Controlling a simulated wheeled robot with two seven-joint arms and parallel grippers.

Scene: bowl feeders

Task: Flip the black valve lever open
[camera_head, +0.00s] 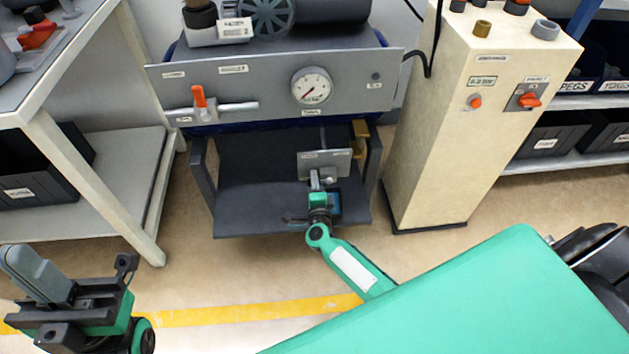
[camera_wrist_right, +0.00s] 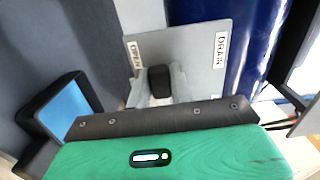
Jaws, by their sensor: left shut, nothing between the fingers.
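A grey plate (camera_head: 325,162) stands in the dark lower bay of the machine. In the right wrist view the plate (camera_wrist_right: 200,55) reads OPEN at its left and DRAIN at its right. The black valve lever (camera_wrist_right: 159,82) shows there as a dark rounded grip in front of the plate, with grey metal around it. My right gripper (camera_head: 321,196) is just in front of the plate; in the wrist view a dark finger with a blue pad stands well left of the lever. Its other finger is not clear, and contact cannot be told. My left gripper (camera_head: 92,300) is shut and empty, low at the left.
Above the bay are a panel with a gauge (camera_head: 312,86) and an orange-handled valve (camera_head: 199,97). A beige cabinet (camera_head: 459,125) stands close at the right. A white-framed table (camera_head: 95,185) stands at the left. My green right arm crosses the front floor.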

